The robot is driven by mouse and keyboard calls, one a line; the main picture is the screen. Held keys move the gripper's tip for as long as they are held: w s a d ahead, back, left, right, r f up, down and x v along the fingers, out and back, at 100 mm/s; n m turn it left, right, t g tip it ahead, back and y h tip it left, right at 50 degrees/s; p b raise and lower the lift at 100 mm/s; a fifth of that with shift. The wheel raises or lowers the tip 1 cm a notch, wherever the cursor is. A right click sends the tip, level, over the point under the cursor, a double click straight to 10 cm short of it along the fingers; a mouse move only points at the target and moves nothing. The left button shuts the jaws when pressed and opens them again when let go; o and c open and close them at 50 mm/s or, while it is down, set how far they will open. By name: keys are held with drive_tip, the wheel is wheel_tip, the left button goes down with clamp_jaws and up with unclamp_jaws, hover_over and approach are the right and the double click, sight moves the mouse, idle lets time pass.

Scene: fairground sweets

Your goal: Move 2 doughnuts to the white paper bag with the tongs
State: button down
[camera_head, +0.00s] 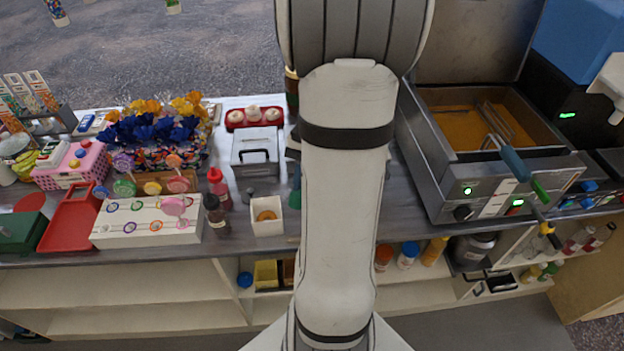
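A small white open-topped container, which looks like the paper bag (256,229), stands at the counter's front edge, just left of my arm. One orange-brown ring that looks like a doughnut (266,215) shows inside its opening. My arm runs up the middle of the head view and covers the counter behind it. My gripper is not visible. I cannot make out the tongs for sure; a small teal piece (295,198) shows at the arm's left edge, mostly hidden. No other doughnuts are clearly visible.
A steel fryer (440,190) with orange oil and a teal-handled tool (515,163) stands at right. Left of the bag are dark and red bottles (216,215), a white lollipop stand (145,235), and a red tray (70,218). A metal box (254,160) stands behind. Shelves lie below.

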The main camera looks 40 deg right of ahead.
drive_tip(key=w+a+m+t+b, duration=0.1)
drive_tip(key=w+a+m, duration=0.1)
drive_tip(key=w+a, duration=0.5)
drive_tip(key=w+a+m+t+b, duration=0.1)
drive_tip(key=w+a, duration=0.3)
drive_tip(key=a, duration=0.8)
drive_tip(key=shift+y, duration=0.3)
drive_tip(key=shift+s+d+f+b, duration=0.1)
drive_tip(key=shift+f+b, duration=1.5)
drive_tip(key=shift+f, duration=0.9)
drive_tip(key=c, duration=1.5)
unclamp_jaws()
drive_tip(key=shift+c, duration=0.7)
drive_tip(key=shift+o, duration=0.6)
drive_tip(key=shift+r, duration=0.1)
